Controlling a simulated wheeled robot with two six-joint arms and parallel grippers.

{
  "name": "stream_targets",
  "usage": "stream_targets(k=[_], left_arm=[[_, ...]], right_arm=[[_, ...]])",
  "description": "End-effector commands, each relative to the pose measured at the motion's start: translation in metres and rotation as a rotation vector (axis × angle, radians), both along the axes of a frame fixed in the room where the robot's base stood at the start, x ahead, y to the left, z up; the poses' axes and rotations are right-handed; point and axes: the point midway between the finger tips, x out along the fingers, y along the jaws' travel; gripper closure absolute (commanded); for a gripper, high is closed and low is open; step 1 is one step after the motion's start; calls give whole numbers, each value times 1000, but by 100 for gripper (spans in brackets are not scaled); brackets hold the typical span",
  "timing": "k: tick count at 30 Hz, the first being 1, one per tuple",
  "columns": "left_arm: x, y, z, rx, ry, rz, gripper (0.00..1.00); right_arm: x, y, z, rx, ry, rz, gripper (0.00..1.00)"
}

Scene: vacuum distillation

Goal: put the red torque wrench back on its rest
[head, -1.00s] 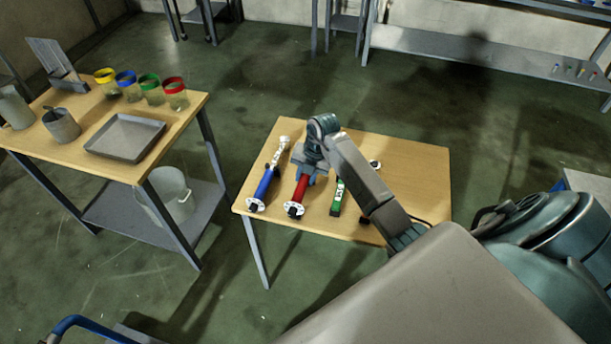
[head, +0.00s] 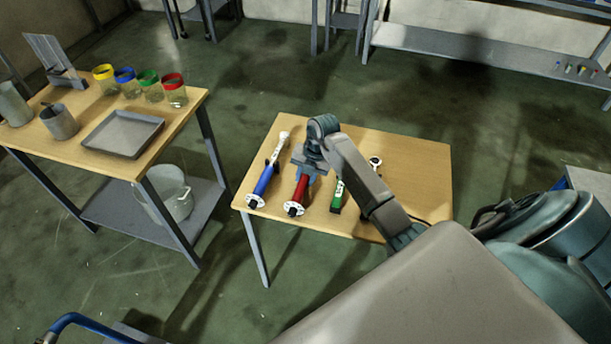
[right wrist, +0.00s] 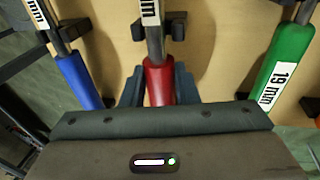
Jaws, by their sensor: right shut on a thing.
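The red torque wrench (head: 298,192) is at the middle of the small wooden table, between a blue and a green wrench. My right gripper (head: 308,172) is over it and shut on its red handle. In the right wrist view the red handle (right wrist: 158,80) lies between the two fingers, and the grey shaft runs up toward a dark rest (right wrist: 152,32). The shaft appears in line with the rest; I cannot tell whether it touches. The wrench's far end is hidden by my arm in the head view. My left gripper is not in view.
The blue wrench (head: 264,180) lies close on the left and the green wrench (head: 338,194) close on the right. A second table (head: 190,110) with jars and a grey tray (head: 124,134) stands at the left, with floor between the tables.

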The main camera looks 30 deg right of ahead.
Motion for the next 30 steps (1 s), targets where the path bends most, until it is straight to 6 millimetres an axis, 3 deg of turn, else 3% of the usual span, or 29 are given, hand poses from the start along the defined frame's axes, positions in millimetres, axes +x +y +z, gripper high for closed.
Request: stream_targets(k=[20,21,24,30], left_arm=[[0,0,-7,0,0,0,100],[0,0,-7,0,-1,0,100],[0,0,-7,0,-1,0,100],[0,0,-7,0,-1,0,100]], right_arm=[[0,0,-9,1,-2,1,100],[0,0,-9,1,-2,1,67],[0,0,-10,1,-1,0,47],[0,0,-10,1,-1,0,47]])
